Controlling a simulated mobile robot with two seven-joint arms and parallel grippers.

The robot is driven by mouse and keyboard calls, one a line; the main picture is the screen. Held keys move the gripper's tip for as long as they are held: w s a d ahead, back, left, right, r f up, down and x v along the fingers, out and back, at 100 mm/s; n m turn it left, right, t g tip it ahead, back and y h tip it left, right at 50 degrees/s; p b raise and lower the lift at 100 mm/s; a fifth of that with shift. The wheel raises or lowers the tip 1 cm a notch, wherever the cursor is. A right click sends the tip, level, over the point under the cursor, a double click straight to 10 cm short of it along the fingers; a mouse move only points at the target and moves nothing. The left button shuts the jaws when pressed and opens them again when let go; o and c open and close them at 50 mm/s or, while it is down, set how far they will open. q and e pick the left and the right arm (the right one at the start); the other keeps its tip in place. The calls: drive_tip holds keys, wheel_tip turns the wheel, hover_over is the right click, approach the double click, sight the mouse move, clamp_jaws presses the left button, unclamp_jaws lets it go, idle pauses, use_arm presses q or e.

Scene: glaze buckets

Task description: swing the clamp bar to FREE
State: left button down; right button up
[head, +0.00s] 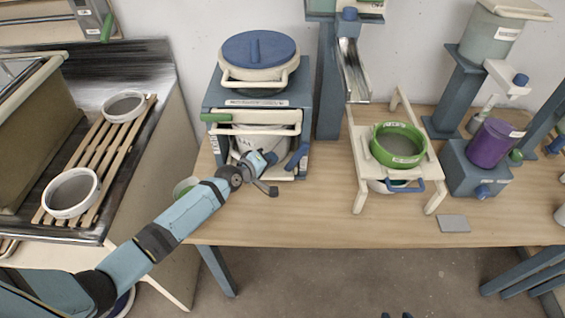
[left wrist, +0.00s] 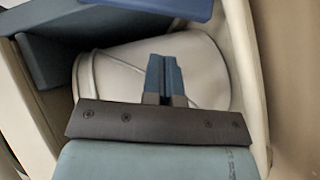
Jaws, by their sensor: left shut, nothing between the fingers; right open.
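A blue press stand (head: 213,98) on the table holds a blue-lidded pot (head: 258,72) above and a whitish bucket (head: 246,145) inside. A cream bar (head: 262,117) with a green grip at its left end crosses the stand's front; it looks like the clamp bar, but I cannot read its markings. A blue lever (head: 298,157) sits at the stand's lower right. My left gripper (head: 270,158) is shut and empty in front of the bucket, below the bar. The left wrist view shows its closed fingers (left wrist: 165,78) before the pale bucket (left wrist: 205,65). My right gripper (head: 396,316) barely shows at the bottom edge, fingers apart.
A white stand (head: 358,182) with a green-rimmed sieve (head: 398,145) stands to the right. A purple bucket (head: 494,143) is further right. A grey plate (head: 453,223) lies near the table's front edge. A sink with a slatted rack (head: 95,155) is at left.

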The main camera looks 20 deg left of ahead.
sight(290, 164)
use_arm(q)
drive_tip(key=d, duration=0.1)
drive_tip(key=d+f, duration=0.1)
drive_tip(key=w+d, duration=0.1)
drive_tip(key=shift+w+d+f+p, duration=0.1)
drive_tip(key=shift+d+f+p, duration=0.2)
drive_tip(key=shift+f+p, duration=0.1)
drive_tip(key=shift+d+f+b, duration=0.25)
drive_tip(key=shift+f+b, duration=0.2)
drive_tip(key=shift+b, duration=0.05)
drive_tip(key=shift+w+d+f+b, duration=0.2)
drive_tip(key=shift+d+f+b, duration=0.15)
drive_tip(key=shift+d, duration=0.1)
drive_tip(key=shift+r, duration=0.1)
drive_tip(key=shift+a, duration=0.15)
